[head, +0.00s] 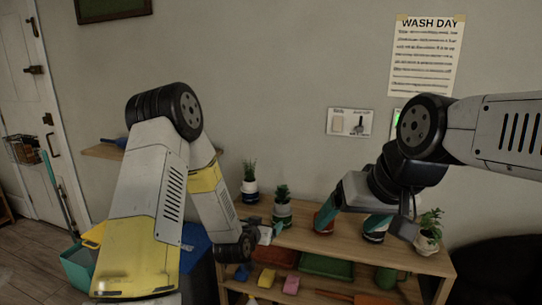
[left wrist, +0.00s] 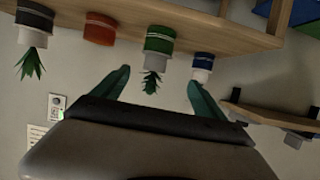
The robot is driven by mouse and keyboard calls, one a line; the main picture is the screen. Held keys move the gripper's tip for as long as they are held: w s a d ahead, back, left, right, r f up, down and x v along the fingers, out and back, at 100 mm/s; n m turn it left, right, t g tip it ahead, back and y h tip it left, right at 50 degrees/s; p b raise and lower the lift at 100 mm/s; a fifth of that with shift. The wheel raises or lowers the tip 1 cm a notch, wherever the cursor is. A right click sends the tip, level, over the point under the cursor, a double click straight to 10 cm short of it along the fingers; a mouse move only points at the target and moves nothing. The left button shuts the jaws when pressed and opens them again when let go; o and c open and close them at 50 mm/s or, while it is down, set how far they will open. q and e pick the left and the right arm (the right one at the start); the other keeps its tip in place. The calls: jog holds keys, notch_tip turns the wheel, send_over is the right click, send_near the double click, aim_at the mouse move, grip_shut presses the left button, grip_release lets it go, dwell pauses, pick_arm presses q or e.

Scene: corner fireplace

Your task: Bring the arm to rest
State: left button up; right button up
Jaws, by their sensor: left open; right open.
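My left gripper (head: 277,231) is low in front of the shelf top in the head view, its arm bent in from the left. In the left wrist view its two teal fingers (left wrist: 159,80) are spread with nothing between them; a green pot with a plant (left wrist: 158,42) shows beyond the gap. My right gripper (head: 350,217) points down over the shelf top from the right. It is open, with one finger in front of a red pot (head: 322,222) and the other by a dark pot (head: 373,236). Whether these fingers touch the pots cannot be told.
The wooden shelf (head: 310,240) also carries a blue-and-white pot (head: 250,192), a green pot (head: 283,213) and a potted plant (head: 428,235) at the right end. Lower shelves hold coloured items. A wall shelf (head: 100,152) and a teal bin (head: 80,268) are at left.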

pick_arm(q)
jog(key=s+a+r+g+y, duration=0.1)
jog(key=s+a+r, duration=0.25)
jog(key=r, duration=0.25)
jog(key=s+a+r+n+g, duration=0.1)
jog(key=s+a+r, duration=0.1)
jog(key=s+r, duration=0.3)
jog(key=s+a+r+g+y, duration=0.1)
jog(key=s+a+r+g, duration=0.1)
jog(key=r, duration=0.5)
jog(key=s+a+r+n+g, duration=0.1)
jog(key=s+a+r, duration=0.1)
jog(key=s, duration=0.8)
jog(key=s+a+r+n+g, duration=0.1)
jog(key=s+a+r+g, duration=0.1)
jog(key=s, duration=0.9)
jog(key=shift+s+a+r, duration=0.15)
jog(key=shift+a+r, duration=0.1)
jog(key=shift+r, duration=0.6)
jog(key=shift+d, duration=0.1)
